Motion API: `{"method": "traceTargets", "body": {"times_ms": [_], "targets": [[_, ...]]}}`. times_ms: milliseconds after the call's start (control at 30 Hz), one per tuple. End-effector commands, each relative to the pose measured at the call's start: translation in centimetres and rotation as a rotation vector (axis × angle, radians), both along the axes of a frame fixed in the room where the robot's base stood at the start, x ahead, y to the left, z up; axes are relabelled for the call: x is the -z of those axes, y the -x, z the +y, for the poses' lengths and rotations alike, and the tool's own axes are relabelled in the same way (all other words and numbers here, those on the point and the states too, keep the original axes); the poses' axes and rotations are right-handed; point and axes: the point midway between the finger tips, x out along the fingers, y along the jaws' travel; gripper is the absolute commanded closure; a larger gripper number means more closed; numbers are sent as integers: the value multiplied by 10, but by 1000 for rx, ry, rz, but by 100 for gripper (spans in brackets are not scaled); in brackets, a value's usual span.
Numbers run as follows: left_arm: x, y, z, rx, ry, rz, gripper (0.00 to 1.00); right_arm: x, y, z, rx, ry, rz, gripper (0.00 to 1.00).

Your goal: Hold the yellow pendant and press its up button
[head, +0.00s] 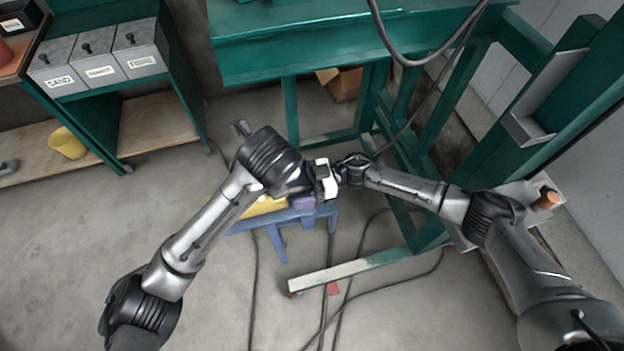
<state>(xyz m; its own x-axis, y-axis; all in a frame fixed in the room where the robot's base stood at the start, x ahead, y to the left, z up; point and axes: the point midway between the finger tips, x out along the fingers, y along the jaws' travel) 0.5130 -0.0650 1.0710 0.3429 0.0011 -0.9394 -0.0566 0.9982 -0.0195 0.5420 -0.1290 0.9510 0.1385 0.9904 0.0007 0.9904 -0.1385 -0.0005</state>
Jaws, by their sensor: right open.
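A yellow thing (264,206) lies on a low blue stool (283,217), partly hidden behind my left wrist. I cannot tell if it is the pendant, and no up button can be made out. My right gripper (322,180) is open above the stool's right part. My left gripper (300,184) is close beside it, at the end of the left wrist. Its fingers are too small and covered to tell their state. A purple thing (303,202) sits on the stool below the two grippers.
A green frame (290,110) stands behind and right of the stool, with a long foot (345,272) on the floor. Cables (255,290) cross the floor. At left are lidded grey bins (97,68) and a yellow bucket (67,143). The left floor is clear.

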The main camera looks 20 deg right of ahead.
Motion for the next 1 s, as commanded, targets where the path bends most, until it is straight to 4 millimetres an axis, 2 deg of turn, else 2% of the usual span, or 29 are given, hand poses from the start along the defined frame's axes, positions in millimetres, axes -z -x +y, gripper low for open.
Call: {"method": "traceTargets", "body": {"times_ms": [200,600,1000], "targets": [[0,0,0,0,0,0,57,0,-2,14,1,0,0,0],[0,0,0,0,0,0,57,0,-2,16,1,1,0,1],[0,0,0,0,0,0,57,0,-2,16,1,1,0,39]]}}
